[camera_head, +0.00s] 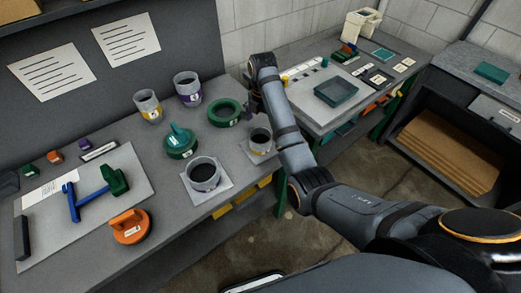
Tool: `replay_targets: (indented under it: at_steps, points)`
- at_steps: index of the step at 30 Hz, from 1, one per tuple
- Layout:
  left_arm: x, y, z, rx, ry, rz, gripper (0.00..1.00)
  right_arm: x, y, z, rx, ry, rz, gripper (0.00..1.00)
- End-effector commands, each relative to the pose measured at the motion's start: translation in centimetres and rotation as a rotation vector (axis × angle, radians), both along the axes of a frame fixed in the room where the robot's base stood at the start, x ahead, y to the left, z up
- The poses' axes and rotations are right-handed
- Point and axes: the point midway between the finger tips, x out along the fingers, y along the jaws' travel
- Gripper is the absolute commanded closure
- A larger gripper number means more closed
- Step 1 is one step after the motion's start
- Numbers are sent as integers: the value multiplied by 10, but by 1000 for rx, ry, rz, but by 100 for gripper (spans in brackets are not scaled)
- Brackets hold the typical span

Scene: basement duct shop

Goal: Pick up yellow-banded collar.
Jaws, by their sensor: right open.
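The yellow-banded collar (148,106) is a grey open-topped ring with a yellow band and a white label. It stands upright near the back of the grey bench, left of a similar purple-banded collar (188,90). My right gripper (253,106) is over the right end of the bench, beside the green ring and well to the right of the yellow-banded collar. It is open, and its fingers are small and partly hidden by my arm. I see nothing between them. My left gripper is not in view.
A green ring (225,112), a green handled lid (180,142) and two grey collars on pads, one larger (203,174) and one smaller (260,141), stand on the bench. An orange handled disc (130,227) and a blue-green tool (95,193) lie at left front.

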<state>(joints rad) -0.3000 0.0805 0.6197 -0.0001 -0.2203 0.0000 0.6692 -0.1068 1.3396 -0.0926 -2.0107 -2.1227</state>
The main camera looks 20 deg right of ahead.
Motion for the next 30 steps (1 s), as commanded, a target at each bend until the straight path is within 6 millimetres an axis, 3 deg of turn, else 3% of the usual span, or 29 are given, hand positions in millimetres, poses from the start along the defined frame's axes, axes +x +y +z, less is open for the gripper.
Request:
replay_targets:
  at_steps: [1, 8, 15, 17, 24, 30]
  points:
    - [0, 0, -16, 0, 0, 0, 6, 0, 0, -16, 1, -1, 0, 0]
    - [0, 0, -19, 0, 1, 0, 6, 0, 1, -19, 1, -1, -1, 0]
    - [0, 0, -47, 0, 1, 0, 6, 3, 8, -54, 1, 2, 0, 0]
    - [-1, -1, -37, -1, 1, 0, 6, 2, 7, -58, 0, 4, -1, 0]
    - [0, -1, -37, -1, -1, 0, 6, 3, 7, -67, 1, -1, -2, 0]
    - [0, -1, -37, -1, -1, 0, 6, 3, 7, -67, 1, -1, -2, 24]
